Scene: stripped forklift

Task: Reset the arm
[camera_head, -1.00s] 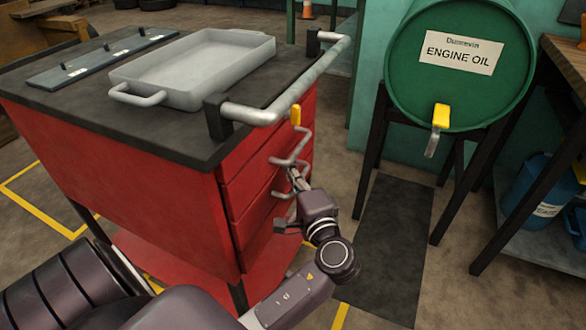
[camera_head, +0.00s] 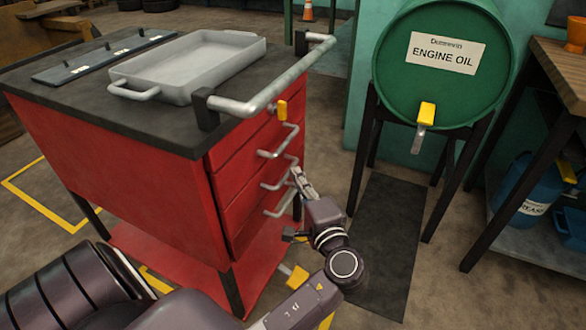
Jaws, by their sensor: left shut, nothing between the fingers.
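My left arm reaches in from the bottom of the head view. Its gripper (camera_head: 300,178) is shut and empty, pointing up and away beside the drawer handles of the red tool cart (camera_head: 125,165). The fingertips overlap the handle area in the picture; I cannot tell whether they touch a handle. Several grey drawer handles (camera_head: 279,142) show on the cart's right face, and the drawers look closed. My right gripper is not in view.
A grey metal tray (camera_head: 190,85) and a dark strip (camera_head: 100,60) lie on the cart top. A push bar (camera_head: 275,85) juts from its right side. A green engine oil drum (camera_head: 440,65) stands on a black frame. A dark mat (camera_head: 385,245) covers the floor to the right.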

